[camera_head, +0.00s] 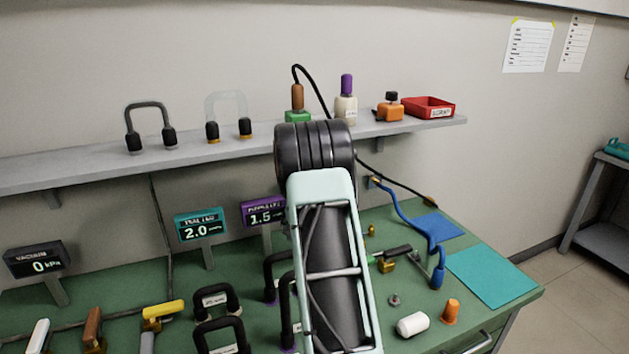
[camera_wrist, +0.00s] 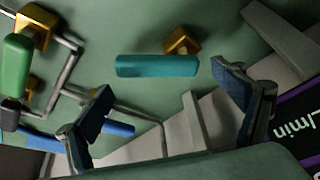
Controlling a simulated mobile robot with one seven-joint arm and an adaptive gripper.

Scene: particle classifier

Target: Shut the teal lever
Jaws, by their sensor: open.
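The teal lever (camera_wrist: 157,66) lies crosswise in the wrist view, its right end beside a brass valve body (camera_wrist: 183,41). My gripper (camera_wrist: 165,86) is open, with one dark finger at lower left and one at right. The lever appears between and beyond the fingertips, with a gap at each end and no contact visible. In the head view my arm covers this area, and neither the teal lever nor my fingers can be seen.
The wrist view also shows a green lever (camera_wrist: 16,65), a blue lever (camera_wrist: 122,129) and grey pipes (camera_wrist: 66,75). Black-handled loops (camera_head: 216,299) stand near my arm. A shelf (camera_head: 80,171) runs behind.

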